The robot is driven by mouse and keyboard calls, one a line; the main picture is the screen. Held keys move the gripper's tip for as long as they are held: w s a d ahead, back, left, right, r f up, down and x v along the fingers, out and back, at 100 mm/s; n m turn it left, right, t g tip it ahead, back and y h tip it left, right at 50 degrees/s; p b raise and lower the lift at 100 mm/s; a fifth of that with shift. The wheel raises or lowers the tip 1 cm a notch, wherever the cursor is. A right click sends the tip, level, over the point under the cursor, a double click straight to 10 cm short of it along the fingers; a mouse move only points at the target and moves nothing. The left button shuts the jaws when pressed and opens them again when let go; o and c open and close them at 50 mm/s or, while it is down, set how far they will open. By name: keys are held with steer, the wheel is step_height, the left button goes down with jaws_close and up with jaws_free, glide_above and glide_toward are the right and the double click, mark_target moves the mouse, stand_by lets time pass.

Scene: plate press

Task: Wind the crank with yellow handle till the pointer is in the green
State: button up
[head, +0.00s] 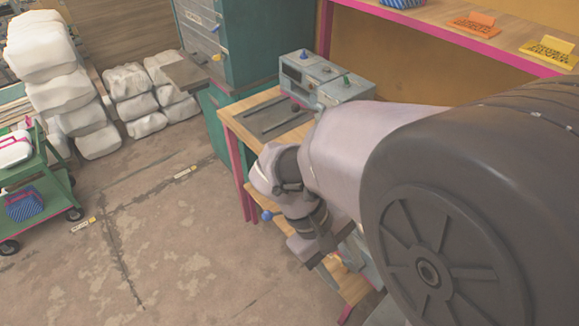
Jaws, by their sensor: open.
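I cannot make out the crank with the yellow handle, the pointer or the green zone. My arm fills the right side of the head view and covers much of the wooden bench (243,127). My gripper (312,257) hangs at the arm's far end, low beside the bench. Its jaws are open, and I see nothing between them. A blue knob (267,215) shows just left of my gripper. A grey box (345,90) with small coloured knobs stands at the back of the bench.
A teal cabinet (255,45) stands behind the bench. White sacks (65,90) are stacked at the back left. A green cart (40,185) stands at the left edge. A shelf (440,15) with orange and yellow signs is above. The floor between cart and bench is clear.

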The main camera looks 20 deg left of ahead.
steer(key=s+a+f+n+t+h, duration=0.25)
steer(key=a+f+n+t, duration=0.45)
steer(key=f+n, duration=0.4)
steer(key=s+a+f+n+t+h, duration=0.25)
steer(key=a+f+n+t, duration=0.25)
steer(key=f+n+t, duration=0.6)
steer(key=w+d, duration=0.3)
steer(key=w, duration=0.1)
steer(key=w+d+m+g+b, duration=0.1)
steer(key=w+d, duration=0.2)
steer(key=w, duration=0.2)
steer(key=w+d+f+g, duration=0.1)
steer(key=w+d, duration=0.2)
steer(key=w, duration=0.1)
steer(key=shift+w+d+f, duration=0.1)
steer(key=shift+w+d, duration=0.25)
steer(key=shift+w, duration=0.05)
steer(key=shift+c, duration=0.4)
jaws_close()
